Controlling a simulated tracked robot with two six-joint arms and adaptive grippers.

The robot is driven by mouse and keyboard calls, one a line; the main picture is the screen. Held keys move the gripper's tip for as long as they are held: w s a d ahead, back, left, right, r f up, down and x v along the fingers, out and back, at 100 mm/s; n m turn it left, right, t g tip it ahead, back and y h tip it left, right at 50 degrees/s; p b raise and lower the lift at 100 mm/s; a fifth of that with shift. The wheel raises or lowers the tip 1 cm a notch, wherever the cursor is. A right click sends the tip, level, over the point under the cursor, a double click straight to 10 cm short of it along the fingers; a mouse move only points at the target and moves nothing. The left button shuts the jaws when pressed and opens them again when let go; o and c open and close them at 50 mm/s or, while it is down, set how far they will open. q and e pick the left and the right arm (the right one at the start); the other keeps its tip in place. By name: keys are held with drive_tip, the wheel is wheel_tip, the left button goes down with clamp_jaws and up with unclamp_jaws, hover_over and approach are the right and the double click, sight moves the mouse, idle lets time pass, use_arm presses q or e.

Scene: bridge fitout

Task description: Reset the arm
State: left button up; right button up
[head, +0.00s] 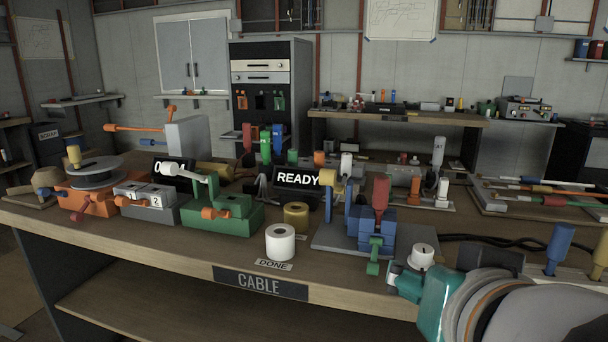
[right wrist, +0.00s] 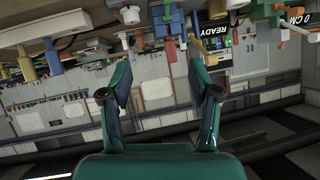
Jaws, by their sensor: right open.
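My right gripper (right wrist: 157,78) shows in the right wrist view with its two teal fingers apart and nothing between them. That view is upside down, with the bench items along its top edge and the back wall beyond the fingers. In the head view, teal and grey parts of my right arm fill the lower right corner, over the bench's front edge. My left gripper is in neither view.
Bare wood shows along the front left.

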drive_tip(key=w+d+f+g+h+b, duration=0.1)
drive_tip(key=w+d+f+g+b, duration=0.15)
drive_tip(key=f, duration=0.95)
drive_tip(key=w+d+f+m+g+h+b, duration=0.1)
drive_tip(key=w+d+f+g+h, duration=0.2)
drive_tip(key=f, duration=0.9)
drive_tip(key=w+d+f+g+b, duration=0.2)
drive_tip(key=d+f+g, duration=0.15)
drive_tip(key=f, duration=0.85)
drive_tip(key=s+f+g+y+b, duration=0.1)
drive_tip(key=s+f+g, duration=0.25)
drive_tip(key=f, duration=0.55)
drive_tip(key=s+f+g+y+b, duration=0.15)
drive_tip(key=s+f, duration=0.25)
drive_tip(key=f, duration=0.5)
drive_tip(key=s+a+f+g+y+b, duration=0.1)
drive_tip(key=s+a+f+g+y, duration=0.2)
drive_tip(key=s+f, duration=0.4)
drive_tip(key=s+a+f+y, duration=0.3)
drive_tip(key=s+a+f, duration=0.25)
drive_tip(key=f, duration=0.35)
drive_tip(key=w+a+f+n+t, duration=0.1)
drive_tip(key=w+f+n+t, duration=0.1)
drive_tip(key=w+t, duration=0.35)
wheel_tip(320, 180, up, 38)
drive_tip(key=p, duration=3.7)
drive_tip(key=shift+f+p, duration=0.15)
drive_tip(key=shift+p, duration=0.25)
